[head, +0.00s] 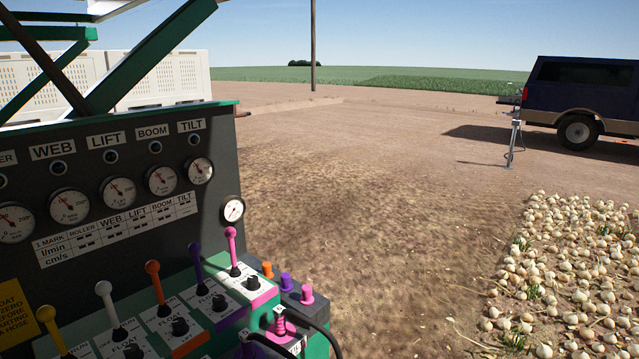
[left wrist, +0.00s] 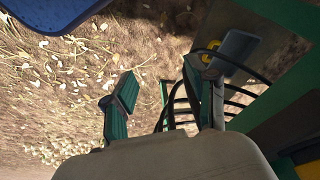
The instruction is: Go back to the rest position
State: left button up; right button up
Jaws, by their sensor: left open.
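My left gripper (left wrist: 160,98) shows in the left wrist view with its two fingers spread apart, and nothing is between them. Dry ground with scattered onions (left wrist: 60,85) lies below it. Black hoses and dark bars (left wrist: 180,100) of the machine are just behind and beside the right finger. Neither gripper shows in the head view. The control panel (head: 120,175) with gauges and labels fills the left of the head view. Its levers, among them a pink lever (head: 232,250), a purple lever (head: 199,270) and an orange lever (head: 158,285), stand in a row below.
A bed of onions (head: 570,275) lies on the ground at the right. A dark pickup truck (head: 580,95) stands at the far right, with a jack stand (head: 515,140) near it. White bins (head: 180,75) stand behind the panel. The bare soil (head: 370,190) between is clear.

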pick_arm(q)
jog(key=s+a+f+g, duration=0.1)
jog(key=s+a+f, duration=0.2)
jog(key=s+f, duration=1.5)
notch_tip(320, 180, down, 4)
jog(key=shift+s+a+r+g, duration=0.15)
jog(key=shift+s+g, duration=0.15)
